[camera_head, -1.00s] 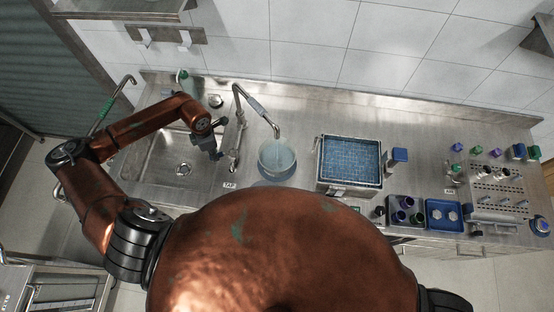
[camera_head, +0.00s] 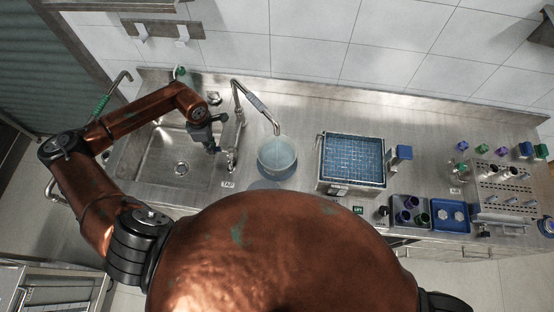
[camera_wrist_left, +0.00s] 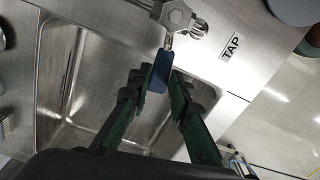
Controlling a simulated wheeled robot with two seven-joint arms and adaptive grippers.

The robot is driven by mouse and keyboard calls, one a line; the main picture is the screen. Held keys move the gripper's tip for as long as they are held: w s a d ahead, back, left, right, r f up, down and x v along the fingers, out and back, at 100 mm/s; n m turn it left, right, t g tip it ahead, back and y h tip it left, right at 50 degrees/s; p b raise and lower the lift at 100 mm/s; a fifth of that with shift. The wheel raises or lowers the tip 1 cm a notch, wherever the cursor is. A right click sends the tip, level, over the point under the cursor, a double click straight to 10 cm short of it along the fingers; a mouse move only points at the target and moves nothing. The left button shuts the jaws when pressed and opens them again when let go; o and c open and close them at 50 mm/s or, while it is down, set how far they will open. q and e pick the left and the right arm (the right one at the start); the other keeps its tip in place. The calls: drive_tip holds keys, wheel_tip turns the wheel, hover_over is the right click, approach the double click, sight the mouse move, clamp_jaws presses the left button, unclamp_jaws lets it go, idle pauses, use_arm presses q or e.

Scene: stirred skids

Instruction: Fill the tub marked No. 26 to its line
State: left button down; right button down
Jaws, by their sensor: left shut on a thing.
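A round translucent tub (camera_head: 277,170) stands on the steel counter under the curved tap spout (camera_head: 262,108). It looks pale bluish inside; its number and fill line cannot be read, and I cannot tell whether water is falling. My left gripper (camera_head: 213,148) is beside the tap, at the sink's right edge. In the left wrist view, the gripper (camera_wrist_left: 162,84) is shut on the blue tap lever (camera_wrist_left: 158,72), which sticks out from the metal tap body (camera_wrist_left: 176,15). A TAP label (camera_wrist_left: 231,46) lies beside it. My right gripper is not in view.
The steel sink (camera_head: 165,160) lies under my left arm. Right of the tub stand a blue-filled basket (camera_head: 352,188), a blue tray (camera_head: 449,215), dark cups and a metal rack (camera_head: 505,185). Bare counter shows behind the tub. A tiled wall closes the back.

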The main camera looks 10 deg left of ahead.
use_arm(q)
drive_tip(key=w+m+b, duration=0.2)
drive_tip(key=m+b, duration=0.1)
drive_tip(key=shift+a+r, duration=0.1)
drive_tip(key=shift+a, duration=0.1)
drive_tip(key=shift+w, duration=0.1)
drive_tip(key=c, duration=1.8)
unclamp_jaws()
drive_tip(key=shift+w, duration=0.15)
drive_tip(key=o, duration=0.5)
drive_tip(key=shift+s, duration=0.2)
drive_tip(key=shift+o, duration=0.2)
